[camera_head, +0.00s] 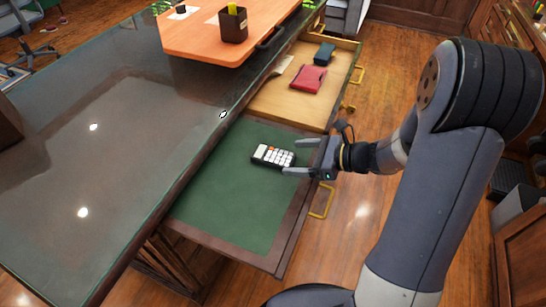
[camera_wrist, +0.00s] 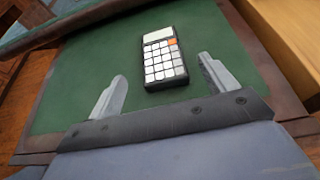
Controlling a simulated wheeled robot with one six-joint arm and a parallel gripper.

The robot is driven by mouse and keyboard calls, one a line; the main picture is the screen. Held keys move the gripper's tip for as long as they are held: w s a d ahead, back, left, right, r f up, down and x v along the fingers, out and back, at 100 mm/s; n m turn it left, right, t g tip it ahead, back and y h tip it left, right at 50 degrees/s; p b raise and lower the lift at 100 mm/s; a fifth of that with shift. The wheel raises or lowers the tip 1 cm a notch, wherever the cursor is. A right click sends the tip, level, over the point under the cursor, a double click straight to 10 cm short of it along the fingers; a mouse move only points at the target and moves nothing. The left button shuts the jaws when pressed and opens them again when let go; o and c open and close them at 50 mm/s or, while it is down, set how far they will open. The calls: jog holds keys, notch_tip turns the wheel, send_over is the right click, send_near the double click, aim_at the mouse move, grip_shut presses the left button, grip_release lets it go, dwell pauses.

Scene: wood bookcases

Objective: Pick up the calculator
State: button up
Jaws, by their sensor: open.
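The calculator (camera_head: 273,156) is dark with pale keys and one orange key. It lies flat on the green surface of a pulled-out desk shelf (camera_head: 228,205). My gripper (camera_head: 291,157) is open and empty at the calculator's right end in the head view. In the wrist view the calculator (camera_wrist: 165,58) lies ahead of my two spread fingers (camera_wrist: 163,84), lined up roughly between them. Its near end reaches about level with the fingertips in that picture. The head view does not clearly show how high the fingers are above the shelf.
An open drawer (camera_head: 268,104) beyond the shelf holds a red item (camera_head: 308,79) and a dark blue one (camera_head: 325,54). The glass-topped desk (camera_head: 110,110) stands at left, with an orange board (camera_head: 196,40) and a pen cup (camera_head: 233,25). The green surface around the calculator is clear.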

aim_at(280, 157)
jog(key=b+x, duration=0.1)
jog(key=x, duration=0.4)
jog(key=shift+w+f, duration=0.1)
jog(key=shift+w, duration=0.05)
jog(key=c, duration=1.1)
